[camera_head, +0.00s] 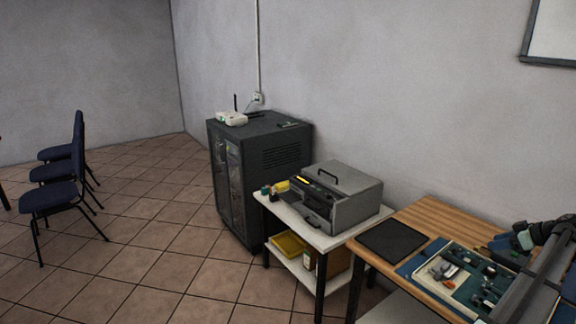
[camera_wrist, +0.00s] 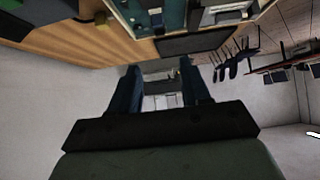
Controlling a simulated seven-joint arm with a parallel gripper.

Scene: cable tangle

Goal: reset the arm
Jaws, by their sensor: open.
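My gripper (camera_wrist: 159,68) shows in the wrist view with its two dark blue fingers spread apart. Nothing is held between them. Beyond the fingers are a pale wall and a small grey and white thing that I cannot make out. The wooden workbench (camera_wrist: 85,58) lies along the upper left of the wrist view. It also shows at the lower right of the head view (camera_head: 436,216). Dark arm-like parts cover the bench's right end there, and I cannot tell the gripper among them.
A tray (camera_head: 447,290) with small parts and a black mat (camera_head: 392,240) lie on the bench. A white side table (camera_head: 318,236) carries a grey machine (camera_head: 347,203). A dark cabinet (camera_head: 262,170) stands behind it. Blue chairs (camera_head: 52,196) stand at left; the tiled floor between is clear.

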